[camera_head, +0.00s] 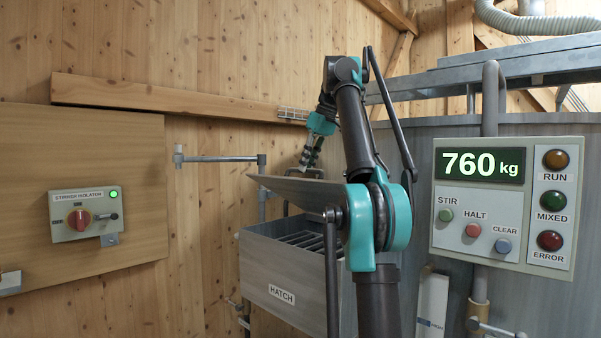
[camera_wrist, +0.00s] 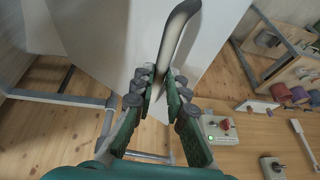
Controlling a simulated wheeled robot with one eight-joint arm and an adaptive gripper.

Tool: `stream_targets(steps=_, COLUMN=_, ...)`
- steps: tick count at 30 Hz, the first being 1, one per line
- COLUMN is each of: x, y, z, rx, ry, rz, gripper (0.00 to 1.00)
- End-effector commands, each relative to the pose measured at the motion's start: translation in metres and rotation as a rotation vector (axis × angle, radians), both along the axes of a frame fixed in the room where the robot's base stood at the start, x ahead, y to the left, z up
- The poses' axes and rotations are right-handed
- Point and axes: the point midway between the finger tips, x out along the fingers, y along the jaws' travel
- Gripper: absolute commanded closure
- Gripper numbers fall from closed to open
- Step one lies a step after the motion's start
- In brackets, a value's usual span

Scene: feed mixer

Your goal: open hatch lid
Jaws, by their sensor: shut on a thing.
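The hatch (camera_head: 285,290) is a grey metal box labelled HATCH, in the lower middle of the head view. Its flat grey lid (camera_head: 290,190) is tilted up, and dark bars of a grate (camera_head: 305,240) show in the gap beneath. My gripper (camera_head: 310,160) is at the lid's upper side. In the wrist view my gripper (camera_wrist: 160,85) has its green fingers on either side of the end of a curved grey handle (camera_wrist: 178,35), shut on it. The pale lid (camera_wrist: 115,35) lies behind the fingers there. My arm hides the lid's right part in the head view.
A stirrer isolator switch (camera_head: 84,216) is on a wooden board at the left. A horizontal pipe (camera_head: 218,158) projects left of the lid. A control panel (camera_head: 505,203) reading 760 kg stands at the right. A wooden beam (camera_head: 165,97) crosses the wall behind.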

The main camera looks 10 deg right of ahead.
Motion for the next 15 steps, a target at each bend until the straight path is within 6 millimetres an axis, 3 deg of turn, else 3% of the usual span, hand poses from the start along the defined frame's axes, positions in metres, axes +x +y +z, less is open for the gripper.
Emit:
stream_targets(steps=14, x=0.0002, y=-0.0099, z=0.0014, rx=-0.011, ry=-0.005, rz=-0.007, gripper=1.00)
stream_targets(steps=15, x=0.0004, y=-0.0099, z=0.0014, rx=-0.011, ry=-0.005, rz=-0.007, gripper=0.86)
